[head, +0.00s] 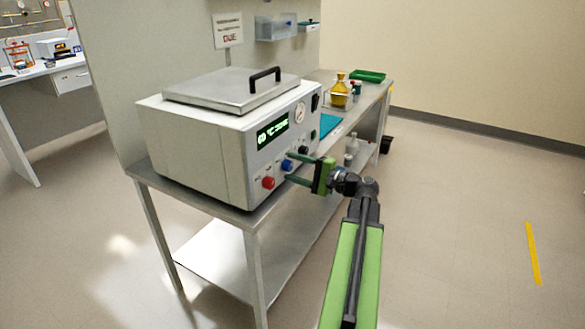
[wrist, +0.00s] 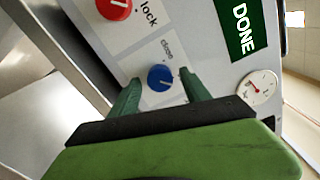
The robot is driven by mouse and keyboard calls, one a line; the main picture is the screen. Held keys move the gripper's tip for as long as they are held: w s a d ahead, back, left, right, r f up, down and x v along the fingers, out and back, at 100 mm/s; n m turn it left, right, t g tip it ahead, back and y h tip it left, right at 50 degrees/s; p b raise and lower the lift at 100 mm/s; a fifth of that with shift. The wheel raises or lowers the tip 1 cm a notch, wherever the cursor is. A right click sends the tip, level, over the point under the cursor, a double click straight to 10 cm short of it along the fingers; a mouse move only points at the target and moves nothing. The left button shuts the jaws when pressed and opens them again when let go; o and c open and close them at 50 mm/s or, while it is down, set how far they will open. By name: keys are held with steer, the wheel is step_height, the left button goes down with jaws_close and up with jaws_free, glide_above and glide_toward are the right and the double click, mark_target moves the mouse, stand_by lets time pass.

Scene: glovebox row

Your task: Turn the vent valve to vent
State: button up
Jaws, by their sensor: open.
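A blue knob (head: 287,165) sits on the front panel of a white box-shaped instrument (head: 195,150). In the wrist view the blue knob (wrist: 161,78) is on a pale label with the word "close" beside it; a word "vent" cannot be read. My gripper (head: 289,167) is at the panel with its fingers open. In the wrist view my gripper (wrist: 160,83) has one green finger on each side of the blue knob, with gaps showing. Contact cannot be made out, and the lower part of the label is hidden by the gripper.
A red knob (wrist: 115,7) labelled "lock" is beside the blue one. A "DONE" display (wrist: 241,25) and a round gauge (wrist: 258,87) are on the same panel. The instrument stands on a metal table (head: 240,213). A yellow-filled bottle (head: 339,95) stands farther back. Floor at right is clear.

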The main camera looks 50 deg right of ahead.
steer(key=v, duration=1.6)
steer(key=shift+s, duration=0.4)
